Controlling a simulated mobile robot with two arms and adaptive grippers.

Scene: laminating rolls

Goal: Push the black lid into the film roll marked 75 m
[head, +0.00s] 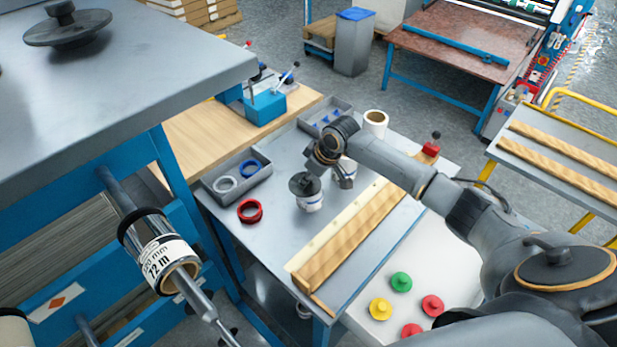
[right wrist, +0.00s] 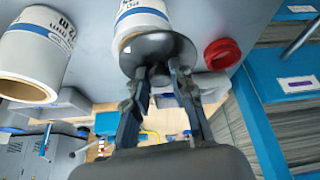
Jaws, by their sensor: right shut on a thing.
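The black lid (head: 304,184) sits at the mouth of a white film roll (head: 310,203) standing on the grey table. My right gripper (head: 328,163) is shut on the lid's knob. The right wrist view shows both fingers (right wrist: 158,80) on the knob of the lid (right wrist: 160,46), with the roll (right wrist: 138,17) directly behind the disc. The mark on this roll is too small to read. My left gripper is not in view.
Two more rolls stand nearby, one (head: 346,168) partly behind my gripper, one (head: 375,122) farther back. A red ring (head: 250,211), a grey bin (head: 237,188) and a wooden strip (head: 350,240) flank the lidded roll. A roll marked 72 m (head: 165,262) hangs on a rod.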

